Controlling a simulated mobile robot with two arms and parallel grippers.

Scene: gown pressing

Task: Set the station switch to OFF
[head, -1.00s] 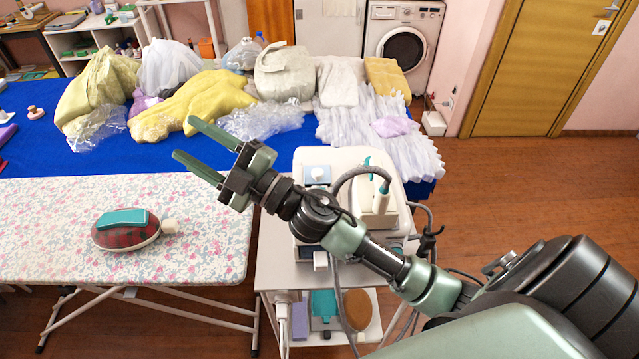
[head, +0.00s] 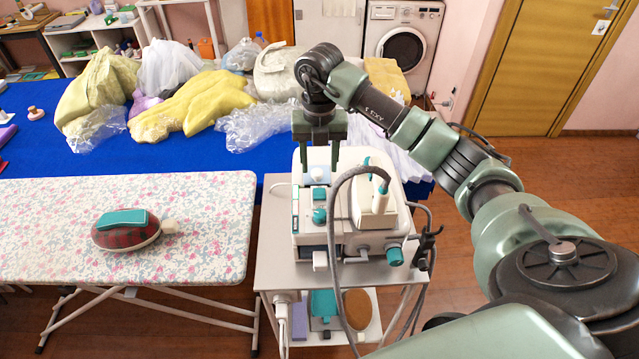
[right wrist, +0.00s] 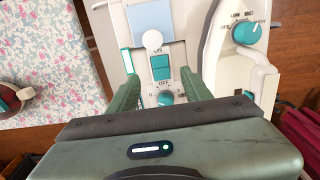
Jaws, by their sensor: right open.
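The station switch (right wrist: 160,67) is a teal rocker on the cream steam station, with ON printed above it and OFF below. I cannot tell which half is pressed in. In the head view the switch (head: 319,194) is small, on the left part of the station (head: 345,235). My right gripper (head: 319,165) points down above the back left of the station, open and empty. In the right wrist view its fingers (right wrist: 159,82) stand on either side of the switch area, apart from each other. Whether they touch the panel is unclear. My left gripper is out of view.
A teal knob (right wrist: 166,98) lies just below the switch, and another dial (right wrist: 247,32) is to the right. A white iron (head: 377,205) and its looped grey hose (head: 333,215) stand close by. The ironing board (head: 60,225) is at the left.

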